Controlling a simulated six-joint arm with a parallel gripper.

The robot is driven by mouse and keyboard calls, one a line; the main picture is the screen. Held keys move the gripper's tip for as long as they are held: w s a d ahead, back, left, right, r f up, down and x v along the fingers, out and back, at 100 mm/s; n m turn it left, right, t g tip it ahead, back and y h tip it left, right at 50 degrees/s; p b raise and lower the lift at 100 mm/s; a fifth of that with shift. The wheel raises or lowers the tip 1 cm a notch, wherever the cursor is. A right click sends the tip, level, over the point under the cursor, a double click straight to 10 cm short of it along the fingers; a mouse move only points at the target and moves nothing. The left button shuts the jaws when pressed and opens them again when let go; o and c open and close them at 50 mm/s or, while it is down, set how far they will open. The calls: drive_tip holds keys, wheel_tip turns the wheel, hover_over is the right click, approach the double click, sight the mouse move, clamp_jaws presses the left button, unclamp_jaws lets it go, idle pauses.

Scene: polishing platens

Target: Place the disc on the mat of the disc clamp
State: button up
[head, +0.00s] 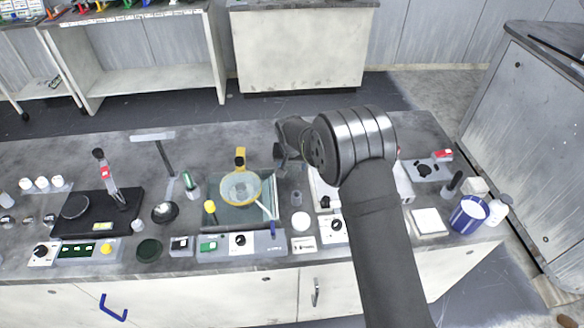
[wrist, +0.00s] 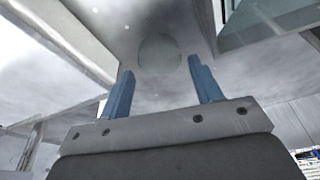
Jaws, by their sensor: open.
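In the wrist view my gripper (wrist: 158,78) has its two blue fingers spread apart with nothing held between them. A faint round grey-green shape (wrist: 160,53), which may be the disc, shows beyond the fingertips on a pale surface. In the head view my gripper (head: 281,152) is above the middle of the bench, partly covered by my wrist. A black base with a round grey pad (head: 75,207) and an upright lever with a red part (head: 105,172) is at the left; it may be the disc clamp and its mat. The pad looks bare.
Control boxes (head: 240,241) line the front edge. A dark round piece (head: 149,250) and a white round piece (head: 301,220) lie near it. A blue-and-white tub (head: 469,214) is at the right.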

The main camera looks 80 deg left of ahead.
drive_tip(key=shift+o, duration=0.2)
drive_tip(key=v, duration=1)
drive_tip(key=shift+r, duration=0.15)
drive_tip(key=shift+a, duration=0.1)
wheel_tip(320, 180, up, 4)
hover_over(292, 173)
wheel_tip(292, 173, down, 11)
drive_tip(key=shift+f, duration=0.1)
drive_tip(key=shift+d+x, duration=0.2)
drive_tip(key=shift+x, duration=1.1)
drive_tip(key=shift+d+x, duration=0.2)
drive_tip(key=shift+x, duration=1.15)
drive_tip(key=shift+s, duration=0.15)
drive_tip(key=shift+c, duration=0.2)
